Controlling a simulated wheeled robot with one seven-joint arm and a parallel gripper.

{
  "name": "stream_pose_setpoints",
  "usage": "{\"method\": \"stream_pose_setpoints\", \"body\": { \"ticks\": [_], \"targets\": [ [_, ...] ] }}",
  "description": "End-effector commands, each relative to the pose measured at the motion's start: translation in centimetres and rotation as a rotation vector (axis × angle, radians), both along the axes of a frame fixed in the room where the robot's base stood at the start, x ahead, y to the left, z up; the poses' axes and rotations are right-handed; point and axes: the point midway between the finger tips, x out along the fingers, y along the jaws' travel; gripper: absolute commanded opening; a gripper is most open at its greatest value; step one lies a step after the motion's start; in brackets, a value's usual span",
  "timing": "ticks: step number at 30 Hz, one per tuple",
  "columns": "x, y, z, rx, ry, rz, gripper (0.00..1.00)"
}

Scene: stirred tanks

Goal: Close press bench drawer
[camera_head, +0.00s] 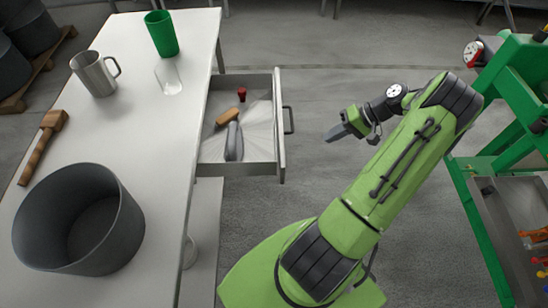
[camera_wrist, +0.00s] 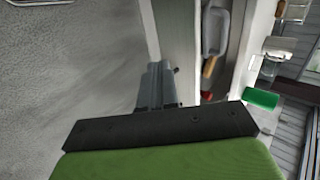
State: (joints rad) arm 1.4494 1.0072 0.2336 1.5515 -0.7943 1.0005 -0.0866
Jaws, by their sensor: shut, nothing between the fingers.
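The bench drawer (camera_head: 238,168) stands pulled open from the right side of the white bench (camera_head: 130,130) in the head view. Its front panel with a dark handle (camera_head: 289,120) faces right. Inside lie a grey scoop (camera_head: 233,142), a tan-handled item (camera_head: 227,117) and a small red item (camera_head: 242,94). My gripper (camera_head: 336,133) is shut and empty, to the right of the handle and apart from it. In the wrist view my gripper (camera_wrist: 158,88) points toward the drawer front, and the scoop (camera_wrist: 214,34) shows inside the drawer.
On the bench are a dark pot (camera_head: 125,225), a wooden mallet (camera_head: 43,145), a steel mug (camera_head: 95,74), a green cup (camera_head: 161,33) and a clear glass (camera_head: 169,78). A green press frame (camera_head: 480,215) stands at the right.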

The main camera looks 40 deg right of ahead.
Motion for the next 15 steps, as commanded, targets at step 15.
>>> {"method": "stream_pose_setpoints", "body": {
  "ticks": [15],
  "targets": [
    [2.9, 4.6, -6.3, 0.019, -0.013, -0.011, 0.0]
  ]
}}
